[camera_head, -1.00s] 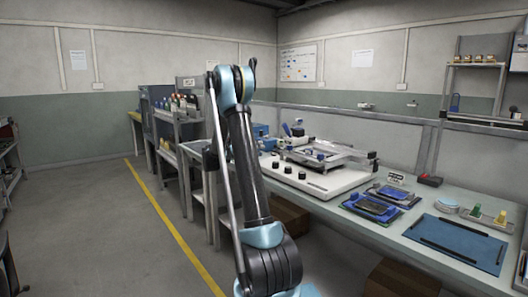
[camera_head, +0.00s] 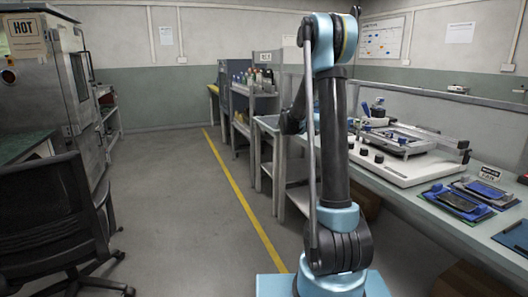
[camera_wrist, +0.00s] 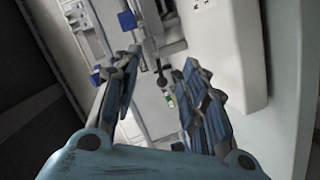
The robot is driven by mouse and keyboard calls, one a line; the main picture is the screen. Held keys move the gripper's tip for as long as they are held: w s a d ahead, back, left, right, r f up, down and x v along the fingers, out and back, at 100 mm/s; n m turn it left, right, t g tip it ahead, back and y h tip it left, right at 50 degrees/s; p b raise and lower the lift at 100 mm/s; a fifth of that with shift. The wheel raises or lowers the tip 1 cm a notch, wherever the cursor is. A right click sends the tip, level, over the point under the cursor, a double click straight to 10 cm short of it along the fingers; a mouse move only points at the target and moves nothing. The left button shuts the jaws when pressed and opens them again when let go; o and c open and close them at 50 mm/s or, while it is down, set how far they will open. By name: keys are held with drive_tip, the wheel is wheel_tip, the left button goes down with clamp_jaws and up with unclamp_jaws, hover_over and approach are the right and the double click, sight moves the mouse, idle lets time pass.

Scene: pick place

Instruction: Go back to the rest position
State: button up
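My gripper (camera_wrist: 158,95) shows in the wrist view with its two blue-padded fingers spread apart and nothing between them. Beyond the fingers, the wrist view shows part of a white machine (camera_wrist: 220,50) and its frame, tilted in the picture. In the head view my arm stands upright in front of the workbench, and its upper part bends away behind the forearm. The gripper itself is hidden in the head view.
A long workbench (camera_head: 460,215) runs along the right with a white printing machine (camera_head: 400,170) and blue trays (camera_head: 455,200). A black chair (camera_head: 50,215) and a cabinet marked HOT (camera_head: 40,90) stand at left. The floor between, with a yellow line (camera_head: 235,190), is clear.

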drive_tip(key=s+a+f+n+y, duration=0.1)
drive_tip(key=s+y, duration=0.1)
drive_tip(key=s, duration=0.6)
drive_tip(key=s+a+f+n+y, duration=0.1)
drive_tip(key=s+a+f+y, duration=0.15)
drive_tip(key=s, duration=0.55)
drive_tip(key=s+a+y, duration=0.1)
drive_tip(key=s+y, duration=0.2)
drive_tip(key=s, duration=0.4)
drive_tip(key=s+a+f+y, duration=0.2)
drive_tip(key=s+a+f, duration=0.2)
drive_tip(key=s, duration=0.3)
drive_tip(key=s+a+f+n+y, duration=0.1)
drive_tip(key=s+a+f+y, duration=0.2)
drive_tip(key=s+a+f, duration=0.2)
drive_tip(key=s+a+f+n+y, duration=0.1)
drive_tip(key=s+a+f, duration=0.3)
drive_tip(key=s, duration=0.6)
drive_tip(key=shift+a+f+y, duration=0.15)
drive_tip(key=shift+f+y, duration=0.2)
drive_tip(key=shift+y, duration=0.5)
drive_tip(key=shift+w+f, duration=0.2)
drive_tip(key=shift+w, duration=0.3)
